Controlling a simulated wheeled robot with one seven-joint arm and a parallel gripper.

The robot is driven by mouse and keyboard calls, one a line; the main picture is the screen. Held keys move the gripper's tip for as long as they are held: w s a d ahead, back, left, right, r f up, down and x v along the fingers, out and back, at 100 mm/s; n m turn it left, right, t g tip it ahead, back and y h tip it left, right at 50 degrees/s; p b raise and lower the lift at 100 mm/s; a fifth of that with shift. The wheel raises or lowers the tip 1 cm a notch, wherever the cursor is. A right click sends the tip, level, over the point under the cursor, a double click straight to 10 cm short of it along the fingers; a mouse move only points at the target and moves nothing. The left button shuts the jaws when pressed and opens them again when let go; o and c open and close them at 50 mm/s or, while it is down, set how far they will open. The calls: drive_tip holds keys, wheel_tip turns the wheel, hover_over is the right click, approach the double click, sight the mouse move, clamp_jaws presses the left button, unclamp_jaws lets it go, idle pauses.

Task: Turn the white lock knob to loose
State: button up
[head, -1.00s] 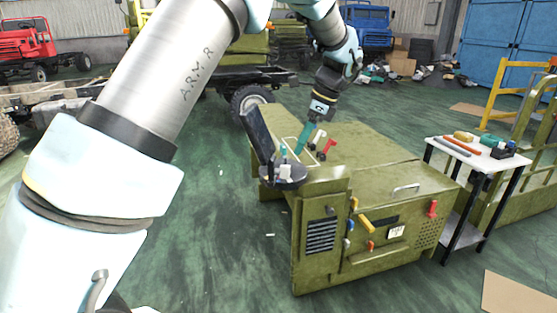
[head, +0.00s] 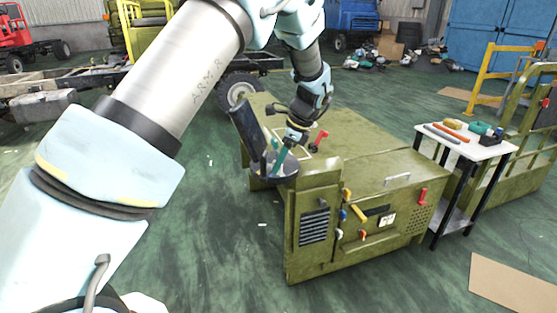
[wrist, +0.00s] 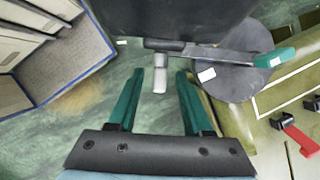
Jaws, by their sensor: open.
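A lever with a teal end (wrist: 275,59) runs from the bracket over a dark round plate (wrist: 235,85), which bears a white mark. In the head view my gripper (head: 279,160) is at the round plate (head: 270,178) beside an upright dark panel (head: 247,135). The knob is too small to make out there.
The olive cabinet (head: 390,165) has coloured handles on its front and a red lever (head: 320,138) on top, right of my gripper. A small white table (head: 468,148) with tools stands further right.

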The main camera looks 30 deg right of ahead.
drive_tip(key=shift+a+f, duration=0.1)
drive_tip(key=shift+f, duration=0.15)
clamp_jaws()
idle(0.3)
